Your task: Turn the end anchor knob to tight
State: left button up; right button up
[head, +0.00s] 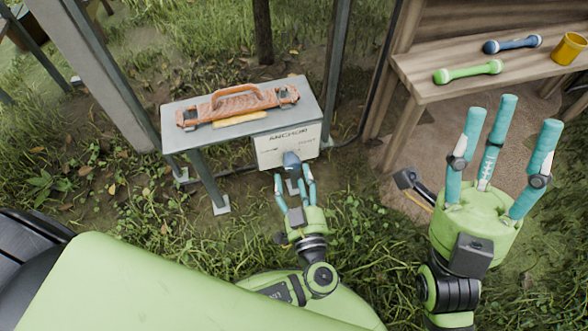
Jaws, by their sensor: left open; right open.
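The end anchor is a pale panel (270,152) marked "ANCHOR" on the front of a grey metal table. Its dark blue-grey knob (291,159) sticks out from the lower part of the panel. My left gripper (294,178) is open, with its teal fingers pointing up at the knob; the fingertips are close to it, and I cannot tell whether they touch. The smaller lettering near the knob is too small to read, so its setting is unclear. My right gripper (507,135) is open and empty, raised at the right, away from the panel.
An orange-brown tool with a handle (238,102) and a yellow strip (240,119) lie on the grey tabletop (180,132). A wooden bench (425,83) at the right holds a green tool (468,72), a blue tool (512,45) and a yellow cup (569,48). Metal posts flank the table.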

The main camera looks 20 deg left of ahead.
aim_at(293, 168)
pick_arm(q)
jog(key=shift+x, duration=1.75)
jog(key=shift+c, duration=0.4)
jog(key=c, duration=1.1)
